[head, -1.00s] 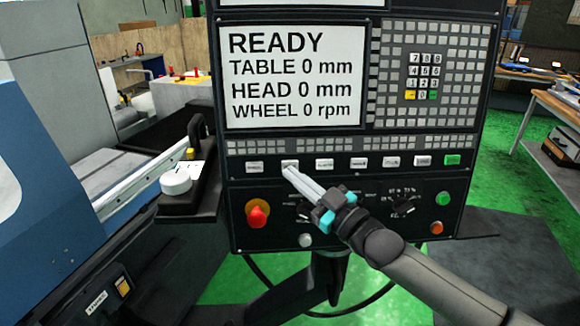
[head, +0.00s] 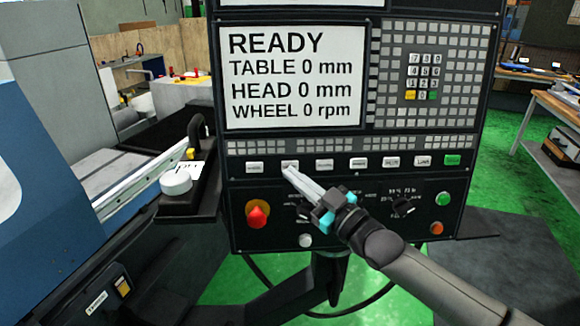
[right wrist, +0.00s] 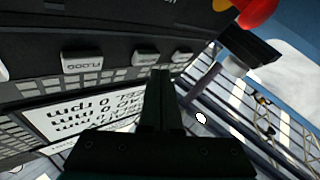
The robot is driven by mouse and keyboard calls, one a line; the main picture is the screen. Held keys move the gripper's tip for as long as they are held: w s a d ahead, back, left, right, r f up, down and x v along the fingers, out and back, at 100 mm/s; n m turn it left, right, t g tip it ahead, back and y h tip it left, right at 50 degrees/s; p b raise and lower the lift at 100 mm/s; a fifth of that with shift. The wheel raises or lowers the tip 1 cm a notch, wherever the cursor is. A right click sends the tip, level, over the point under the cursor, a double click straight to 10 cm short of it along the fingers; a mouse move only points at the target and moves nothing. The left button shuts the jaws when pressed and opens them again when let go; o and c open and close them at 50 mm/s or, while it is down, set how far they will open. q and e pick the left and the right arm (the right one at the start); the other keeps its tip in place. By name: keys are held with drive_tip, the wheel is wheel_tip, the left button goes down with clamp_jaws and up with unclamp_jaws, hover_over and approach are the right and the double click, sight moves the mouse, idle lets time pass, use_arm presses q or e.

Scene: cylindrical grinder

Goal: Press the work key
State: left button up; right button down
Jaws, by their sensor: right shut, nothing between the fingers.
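The control panel (head: 345,225) carries a row of white labelled keys below its screen. The second key from the left (head: 290,163), whose label is too small to read for sure, is partly behind the tips of my right gripper (head: 290,172). My right gripper is shut and empty, its fingers pointing up and left at the lower edge of that key. In the right wrist view the shut fingertips (right wrist: 160,74) show just by the middle key (right wrist: 146,57). I cannot tell whether they touch it. My left gripper is out of view.
The screen (head: 293,78) reads READY, with zero table, head and wheel values. A red knob (head: 257,214) sits at the lower left of the panel. A key marked FLOOD (right wrist: 82,61) is beside the middle key. A black bracket with a white dial (head: 176,181) stands left of the panel.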

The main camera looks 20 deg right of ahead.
idle(0.5)
drive_tip(key=shift+w+d+b, duration=0.1)
drive_tip(key=shift+w+b, duration=0.2)
drive_tip(key=shift+w, duration=0.15)
drive_tip(key=shift+w+f+b, duration=0.15)
drive_tip(key=shift+w+b, duration=0.2)
idle(0.5)
idle(0.4)
drive_tip(key=shift+s+p, duration=0.8)
drive_tip(key=shift+p, duration=0.1)
